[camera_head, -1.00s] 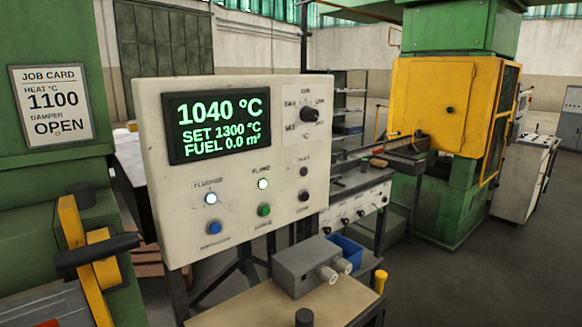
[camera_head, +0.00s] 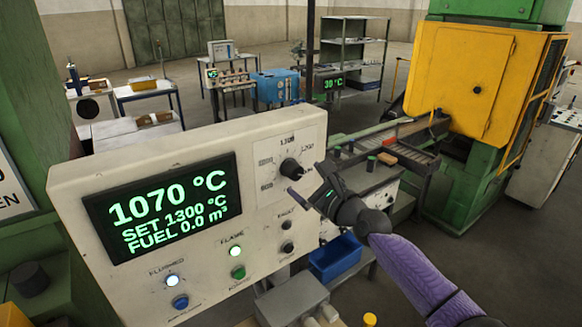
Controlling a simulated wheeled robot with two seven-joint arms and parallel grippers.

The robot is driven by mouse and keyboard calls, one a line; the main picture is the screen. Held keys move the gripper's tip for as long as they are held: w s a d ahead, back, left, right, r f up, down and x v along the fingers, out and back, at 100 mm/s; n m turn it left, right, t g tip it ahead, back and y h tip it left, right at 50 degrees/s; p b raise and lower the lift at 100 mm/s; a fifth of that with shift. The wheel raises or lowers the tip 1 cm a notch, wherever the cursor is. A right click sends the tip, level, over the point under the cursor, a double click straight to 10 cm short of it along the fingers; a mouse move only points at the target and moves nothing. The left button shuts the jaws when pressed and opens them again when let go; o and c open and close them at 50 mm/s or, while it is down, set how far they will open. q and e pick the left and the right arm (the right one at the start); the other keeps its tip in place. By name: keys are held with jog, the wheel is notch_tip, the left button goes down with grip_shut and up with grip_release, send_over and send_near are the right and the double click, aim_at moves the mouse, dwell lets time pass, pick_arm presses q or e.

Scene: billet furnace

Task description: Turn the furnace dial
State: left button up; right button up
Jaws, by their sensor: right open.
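The furnace dial (camera_head: 290,168) is a black knob at the upper right of the cream control panel (camera_head: 180,165). My right gripper (camera_head: 308,182) is open just right of and below the dial, with its fingers pointing toward it. I cannot tell whether a finger touches the knob; the jaws do not appear closed around it. The panel's screen (camera_head: 163,207) reads 1070 °C, SET 1300 °C and FUEL 0.0 m³. My left gripper is not in view.
Below the dial are small black knobs (camera_head: 287,247), a lit white lamp, a green button and a blue button (camera_head: 180,302). A grey box (camera_head: 292,300) and a blue bin (camera_head: 335,257) stand below the panel. A yellow-doored green machine (camera_head: 480,85) stands right.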

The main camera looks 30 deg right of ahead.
aim_at(297, 174)
jog(key=w, duration=0.1)
jog(key=w+b, duration=0.1)
jog(key=w, duration=0.3)
jog(key=shift+d+f+b, duration=0.1)
jog(key=shift+f+b, duration=0.25)
jog(key=shift+b, duration=0.05)
jog(key=shift+w+a+r, duration=0.2)
jog(key=shift+w, duration=0.15)
jog(key=shift+d, duration=0.1)
jog(key=c, duration=1.3)
jog(key=shift+o, duration=0.2)
